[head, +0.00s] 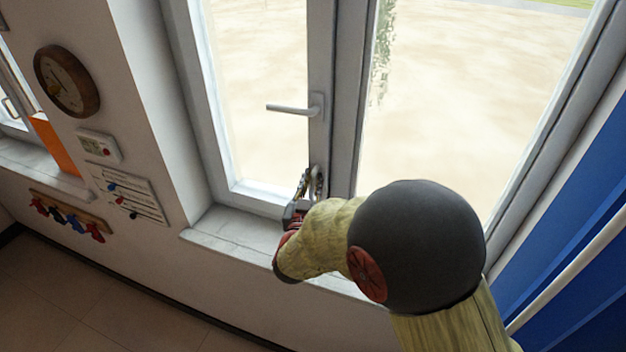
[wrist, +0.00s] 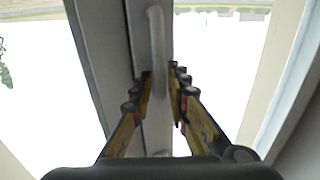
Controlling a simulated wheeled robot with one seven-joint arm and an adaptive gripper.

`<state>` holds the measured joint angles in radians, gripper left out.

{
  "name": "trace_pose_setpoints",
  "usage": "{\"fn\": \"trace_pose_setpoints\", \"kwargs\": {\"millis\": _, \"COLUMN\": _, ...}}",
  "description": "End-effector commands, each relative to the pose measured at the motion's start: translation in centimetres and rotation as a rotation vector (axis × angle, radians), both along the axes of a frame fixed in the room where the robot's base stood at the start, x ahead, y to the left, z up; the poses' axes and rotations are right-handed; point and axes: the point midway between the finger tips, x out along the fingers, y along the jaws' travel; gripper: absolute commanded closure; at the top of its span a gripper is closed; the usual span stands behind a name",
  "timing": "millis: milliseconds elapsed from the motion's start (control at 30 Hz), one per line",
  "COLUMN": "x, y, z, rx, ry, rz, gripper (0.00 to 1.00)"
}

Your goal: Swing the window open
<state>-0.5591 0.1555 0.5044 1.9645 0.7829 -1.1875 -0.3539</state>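The window is shut, with a white left sash (head: 256,201) against a grey-white middle post (head: 347,120). Its white lever handle (head: 291,108) points left, level, on the sash's right upright. My gripper (head: 309,178) is at that upright, below the handle and close to the frame. In the wrist view a pale upright bar (wrist: 157,45) stands against the frame, between the two yellow-and-black fingers (wrist: 160,82). The fingers are apart, with a narrow gap between tips. I cannot tell whether they touch the bar. My arm hides part of the lower frame and sill.
A white sill (head: 232,230) runs under the window. A blue curtain (head: 575,250) hangs at the right. On the left wall are a round clock (head: 67,80), a small white panel (head: 98,146) and a rack of hooks (head: 68,214).

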Motion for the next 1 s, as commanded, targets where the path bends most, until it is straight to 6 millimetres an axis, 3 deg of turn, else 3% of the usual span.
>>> {"fn": "trace_pose_setpoints", "kwargs": {"millis": 333, "x": 0.55, "y": -0.06, "z": 0.02, "rx": 0.001, "ry": 0.0, "rz": 0.0, "gripper": 0.83}}
{"fn": "trace_pose_setpoints", "kwargs": {"millis": 633, "x": 0.53, "y": -0.06, "z": 0.01, "rx": 0.001, "ry": 0.0, "rz": 0.0, "gripper": 1.0}}
{"fn": "trace_pose_setpoints", "kwargs": {"millis": 1000, "x": 0.53, "y": -0.06, "z": 0.02, "rx": 0.001, "ry": 0.0, "rz": 0.001, "gripper": 1.0}}
